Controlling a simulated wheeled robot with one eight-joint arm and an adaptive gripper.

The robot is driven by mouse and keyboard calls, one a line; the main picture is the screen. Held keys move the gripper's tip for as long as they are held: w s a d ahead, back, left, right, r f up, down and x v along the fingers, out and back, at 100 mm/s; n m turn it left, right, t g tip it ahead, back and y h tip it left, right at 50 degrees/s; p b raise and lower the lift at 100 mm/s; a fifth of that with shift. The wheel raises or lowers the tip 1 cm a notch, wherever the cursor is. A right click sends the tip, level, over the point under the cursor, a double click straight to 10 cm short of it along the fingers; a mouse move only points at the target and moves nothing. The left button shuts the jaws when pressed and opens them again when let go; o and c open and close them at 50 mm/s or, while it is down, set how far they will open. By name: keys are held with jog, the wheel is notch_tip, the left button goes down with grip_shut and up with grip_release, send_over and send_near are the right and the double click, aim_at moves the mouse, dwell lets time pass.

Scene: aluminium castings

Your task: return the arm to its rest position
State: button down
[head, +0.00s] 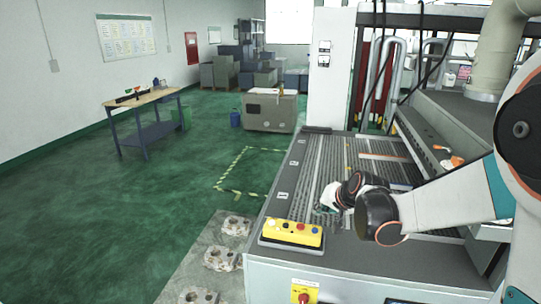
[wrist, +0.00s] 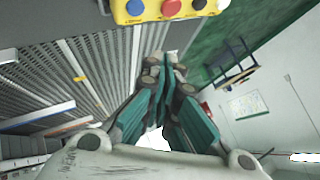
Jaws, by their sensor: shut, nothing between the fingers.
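My arm reaches in from the right of the head view over a grated machine bed (head: 305,172). My gripper (head: 328,200) hangs above the bed, behind and right of the yellow control box; its fingers are small and partly hidden by the wrist there. In the wrist view my gripper (wrist: 167,62) shows teal finger pads drawn together at the tips, with nothing held between them. The grating (wrist: 45,92) also shows in the wrist view, to the left of the fingers.
The yellow control box (head: 291,234) sits on the bed's front edge. Rough castings (head: 221,258) lie on a grey strip left of the machine. A white cabinet wall (head: 331,70) stands behind the bed. A workbench (head: 148,115) stands far left; green floor between is open.

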jog(key=s+a+n+g+h+b, duration=0.1)
jog(key=s+a+n+b, duration=0.15)
jog(key=s+b, duration=1)
jog(key=s+d+f+n+b, duration=0.1)
jog(key=s+f, duration=0.3)
jog(key=s, duration=0.6)
jog(key=s+f+n+h+b, duration=0.1)
jog(key=s+f, duration=0.3)
jog(key=s, duration=0.6)
jog(key=shift+s+d+f+n+g+h, duration=0.25)
jog(key=shift+d+n+g+h, duration=0.05)
jog(key=shift+d+n, duration=0.05)
